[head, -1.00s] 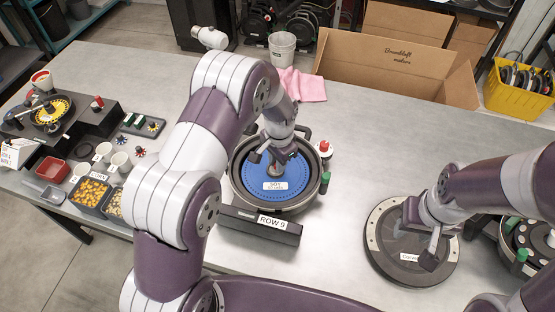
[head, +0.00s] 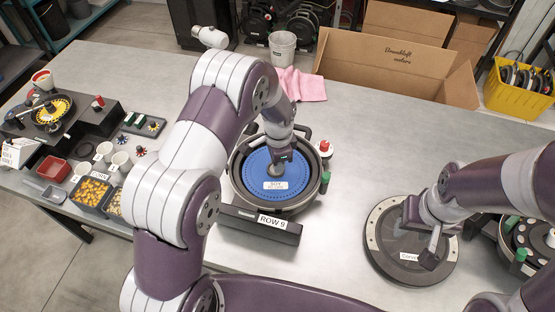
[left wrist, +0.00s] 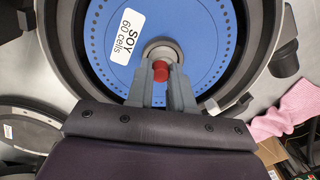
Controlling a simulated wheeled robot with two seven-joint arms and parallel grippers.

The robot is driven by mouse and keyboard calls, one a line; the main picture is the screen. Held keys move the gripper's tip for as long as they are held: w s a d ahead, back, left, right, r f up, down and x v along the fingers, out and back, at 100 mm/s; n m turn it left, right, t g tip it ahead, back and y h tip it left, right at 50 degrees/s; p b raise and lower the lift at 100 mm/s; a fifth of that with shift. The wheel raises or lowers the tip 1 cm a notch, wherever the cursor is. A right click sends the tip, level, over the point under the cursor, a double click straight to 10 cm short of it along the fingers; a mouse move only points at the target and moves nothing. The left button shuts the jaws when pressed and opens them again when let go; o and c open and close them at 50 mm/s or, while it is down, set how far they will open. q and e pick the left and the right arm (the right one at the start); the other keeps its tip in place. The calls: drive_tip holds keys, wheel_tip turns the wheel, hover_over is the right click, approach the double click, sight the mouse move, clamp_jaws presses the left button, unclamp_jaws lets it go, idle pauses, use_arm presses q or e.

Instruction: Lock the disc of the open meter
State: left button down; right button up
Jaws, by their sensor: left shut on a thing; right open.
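The open meter (head: 236,187) is a dark round housing labelled ROW 9. A blue disc (head: 258,183) labelled SOY 60 cells lies in it and shows large in the left wrist view (left wrist: 100,65). My left gripper (head: 278,163) is at the disc's centre, shut on a small red-topped knob (left wrist: 160,71) at the grey hub (left wrist: 163,48). The fingers hide part of the hub, so its lock state cannot be told. My right gripper (head: 420,240) is open at the round dark cover (head: 385,240), which lies on the table right of the meter.
A red-topped piece (head: 325,147) and a green post (head: 325,178) stand at the meter's right side. Another meter (head: 525,235) is at the right edge. A pink cloth (head: 303,86) and a cardboard box (head: 385,72) are behind. Seed trays (head: 92,193) and cups are left.

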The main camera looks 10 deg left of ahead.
use_arm(q)
drive_tip(key=c, duration=1)
unclamp_jaws()
drive_tip(key=shift+r, duration=0.35)
wheel_tip(320, 180, up, 12)
drive_tip(key=b, duration=0.2)
drive_tip(key=shift+s+d+b, duration=0.2)
drive_tip(key=shift+s+b, duration=0.15)
drive_tip(key=s+a+n, duration=0.2)
drive_tip(key=s+n, duration=0.3)
drive_tip(key=s, duration=0.4)
drive_tip(key=s+a+f+n, duration=0.1)
drive_tip(key=s+a+n, duration=0.2)
drive_tip(key=s+n, duration=0.3)
drive_tip(key=s, duration=0.3)
drive_tip(key=shift+s+f+n+t, duration=0.2)
drive_tip(key=shift+f+n+t, duration=0.1)
drive_tip(key=shift+t, duration=0.1)
